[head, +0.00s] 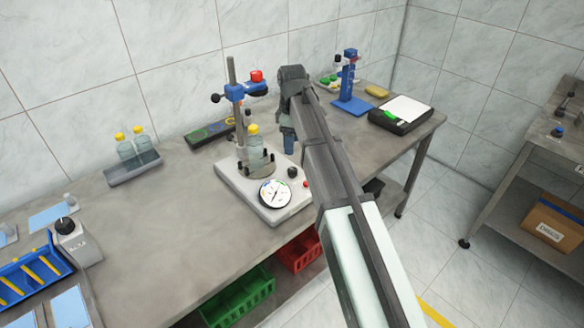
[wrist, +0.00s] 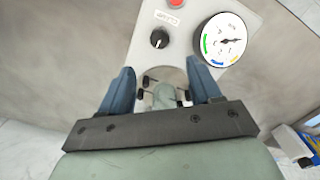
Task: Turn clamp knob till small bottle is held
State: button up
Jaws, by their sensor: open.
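The small bottle (head: 255,158) is clear with a yellow cap and stands upright on the grey machine base (head: 236,182), among black clamp pegs. I cannot tell whether the pegs touch it. The black clamp knob (head: 292,172) is on the base, right of the bottle; it shows with a white pointer line in the wrist view (wrist: 159,40). My gripper (head: 289,143) is open, its blue fingers pointing down above the knob. In the wrist view its fingertips (wrist: 160,68) are apart and empty, with the knob just beyond them. A grey-green rounded shape between the fingers is unclear.
A round gauge (head: 275,194) and a red button (head: 306,184) sit near the knob. A post with a blue bracket (head: 234,92) rises behind the bottle. A tray with two capped bottles (head: 133,170) stands left. The bench between is clear.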

aim_at(292, 169)
notch_tip(292, 169, down, 11)
jog(key=shift+f, duration=0.1)
dwell(0.4)
jog(key=c, duration=1)
